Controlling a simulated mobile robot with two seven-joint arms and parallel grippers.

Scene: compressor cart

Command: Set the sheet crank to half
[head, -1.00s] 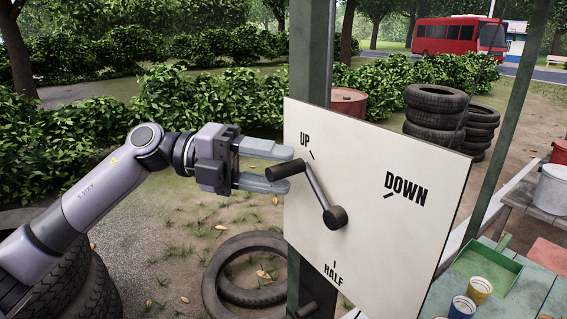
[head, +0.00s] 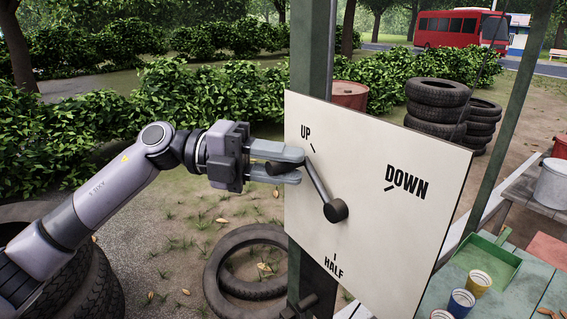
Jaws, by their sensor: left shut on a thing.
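The sheet crank (head: 319,184) is a dark arm on a white panel (head: 400,235) marked UP, DOWN and HALF. Its hub (head: 336,211) sits near the panel's middle, and its arm points up and left, at the UP mark (head: 313,148). The HALF mark (head: 334,257) is below the hub. The crank's dark handle (head: 276,168) sticks out to the left toward my arm. My left gripper (head: 298,167) is shut on this handle, one finger above and one below; the fingers partly hide it. My right gripper is not in view.
A green post (head: 312,55) stands behind the panel. Tires (head: 437,105) and a red barrel (head: 349,95) stand behind it. At right, a table holds a green tray (head: 487,262) and paint cans (head: 478,284). A tire (head: 225,252) lies on the ground below my left gripper.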

